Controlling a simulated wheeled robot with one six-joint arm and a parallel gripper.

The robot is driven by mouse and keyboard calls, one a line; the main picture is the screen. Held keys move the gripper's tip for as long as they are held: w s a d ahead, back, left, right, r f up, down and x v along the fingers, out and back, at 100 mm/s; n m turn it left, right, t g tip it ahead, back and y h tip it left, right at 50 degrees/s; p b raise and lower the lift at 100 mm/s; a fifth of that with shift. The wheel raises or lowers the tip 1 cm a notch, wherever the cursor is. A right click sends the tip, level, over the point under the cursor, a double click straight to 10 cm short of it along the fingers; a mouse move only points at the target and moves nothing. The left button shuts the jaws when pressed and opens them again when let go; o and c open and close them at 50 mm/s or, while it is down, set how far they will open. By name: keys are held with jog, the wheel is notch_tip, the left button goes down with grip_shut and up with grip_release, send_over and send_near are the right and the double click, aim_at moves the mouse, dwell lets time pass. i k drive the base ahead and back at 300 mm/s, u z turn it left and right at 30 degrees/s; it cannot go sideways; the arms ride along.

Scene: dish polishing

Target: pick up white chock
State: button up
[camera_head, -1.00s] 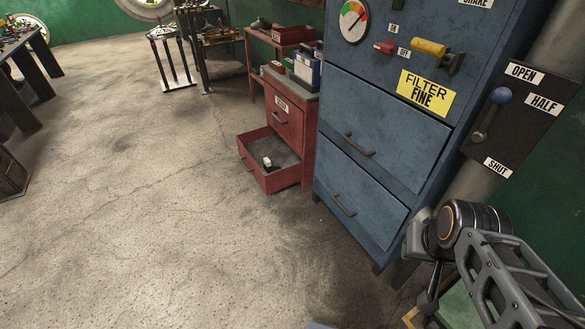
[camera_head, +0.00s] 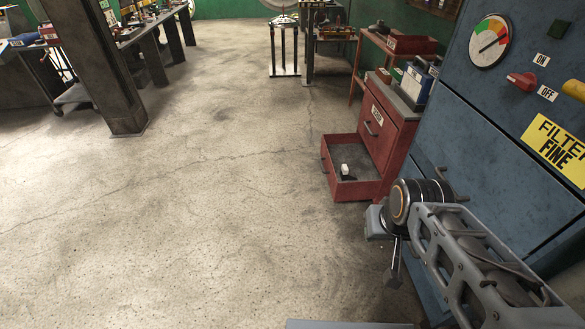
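The small white chock (camera_head: 345,168) lies inside the open lower drawer (camera_head: 355,190) of the red cabinet (camera_head: 384,130), right of the middle in the head view. A small dark shape touches or lies beside it. My arm reaches in from the lower right. What looks like my gripper (camera_head: 393,270) hangs below the wrist, dark and small, over the floor in the picture and apart from the chock. Its fingers are not clear, so I cannot tell whether it is open or shut.
The blue filter cabinet (camera_head: 475,130) fills the right side, close to my arm. A dark pillar (camera_head: 92,70) and workbenches stand at the left. A barred stand (camera_head: 284,50) is at the back. The concrete floor left of the drawer is clear.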

aim_at(346, 174)
jog(key=u, duration=0.7)
jog(key=i, duration=1.1)
jog(key=u, duration=0.25)
jog(key=i, duration=1.4)
jog(key=z, duration=1.4)
jog(key=i, duration=0.9)
jog(key=z, duration=1.05)
